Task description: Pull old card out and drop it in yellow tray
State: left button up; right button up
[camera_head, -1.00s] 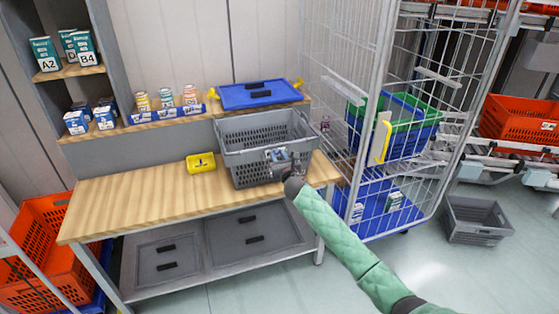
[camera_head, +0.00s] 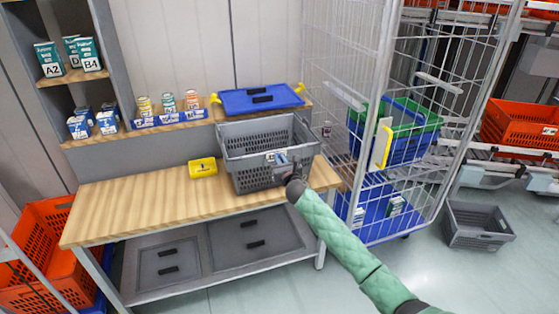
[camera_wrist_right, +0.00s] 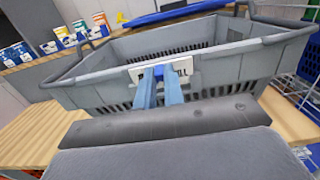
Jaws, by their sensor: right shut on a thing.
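The grey tote (camera_head: 235,150) stands on the wooden bench with a small white card (camera_head: 270,157) at its front wall. The card also shows in the right wrist view (camera_wrist_right: 185,66), upright against the tote's front. My right gripper (camera_head: 285,161) is at this front wall. In the right wrist view its two blue fingers (camera_wrist_right: 159,78) are shut on the card's middle, hiding part of it. I cannot tell whether the card is still within a holder. The small yellow tray (camera_head: 203,168) sits on the bench left of the tote. My left gripper is out of view.
Small boxes stand on the shelf to the left. A wire cage (camera_head: 385,80) borders the right side. The bench (camera_head: 130,207) is clear left of the yellow tray.

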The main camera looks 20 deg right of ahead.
jog(key=shift+s+r+p, duration=0.15)
jog(key=shift+r+p, duration=0.95)
jog(key=shift+r, duration=0.15)
jog(key=shift+s+r+p, duration=0.15)
jog(key=shift+r+p, duration=0.9)
jog(key=shift+r, duration=0.15)
